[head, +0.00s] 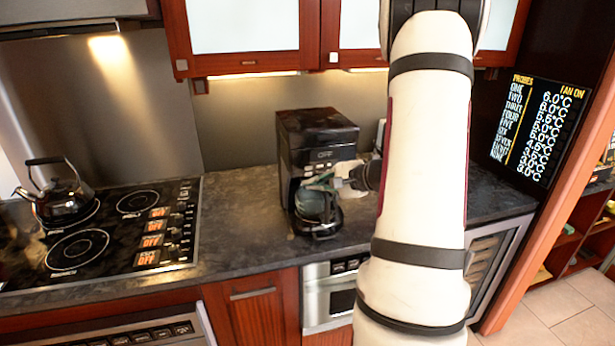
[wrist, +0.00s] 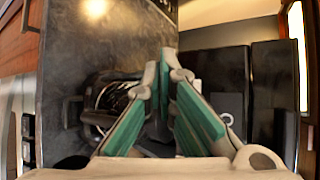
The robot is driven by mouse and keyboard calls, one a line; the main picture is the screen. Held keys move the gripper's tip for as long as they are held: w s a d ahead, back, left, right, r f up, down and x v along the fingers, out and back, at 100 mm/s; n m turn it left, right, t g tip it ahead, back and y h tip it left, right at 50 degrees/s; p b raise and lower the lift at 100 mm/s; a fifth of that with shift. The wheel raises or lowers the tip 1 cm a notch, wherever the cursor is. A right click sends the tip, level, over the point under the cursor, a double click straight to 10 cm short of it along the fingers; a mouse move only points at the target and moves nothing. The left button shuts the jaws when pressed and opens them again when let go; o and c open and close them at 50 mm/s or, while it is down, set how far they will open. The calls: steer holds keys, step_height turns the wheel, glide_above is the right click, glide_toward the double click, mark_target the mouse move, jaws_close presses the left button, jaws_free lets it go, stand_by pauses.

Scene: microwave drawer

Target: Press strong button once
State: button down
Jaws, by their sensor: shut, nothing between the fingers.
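The black coffee machine (head: 312,130) stands on the dark counter against the back wall. A small label shows on its upper front, but I cannot make out a strong button. My gripper (head: 312,186) is in front of the machine's middle, reaching in from the right, just above the glass carafe (head: 318,228). In the wrist view the green-padded fingers of my gripper (wrist: 168,62) come together at the tips, with nothing held between them. I cannot tell whether the tips touch the machine. My gripper hides part of the machine's front.
A stovetop (head: 105,235) with a black kettle (head: 62,190) is on the left. Red cabinets (head: 245,40) hang above. A display panel (head: 535,130) is on the right. Bare counter (head: 240,205) lies between the stove and the machine.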

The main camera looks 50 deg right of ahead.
steer(key=shift+w+d, duration=0.4)
steer(key=shift+w, duration=0.4)
steer(key=shift+w+b, duration=0.1)
steer(key=shift+b, duration=0.25)
stand_by(0.6)
steer(key=shift+w+d, duration=0.2)
steer(key=shift+w, duration=0.1)
steer(key=shift+w+d+b, duration=0.2)
steer(key=shift+w+b, duration=0.05)
steer(key=shift+b, duration=0.25)
stand_by(0.5)
steer(key=shift+s+a, duration=0.1)
steer(key=shift+s, duration=0.05)
steer(key=shift+s+a, duration=0.3)
steer(key=shift+s, duration=0.25)
steer(key=shift+s+a, duration=0.45)
steer(key=shift+s, duration=0.25)
steer(key=shift+s+a, duration=0.4)
steer(key=shift+s, duration=0.3)
steer(key=shift+s+a, duration=0.45)
steer(key=shift+s, duration=0.25)
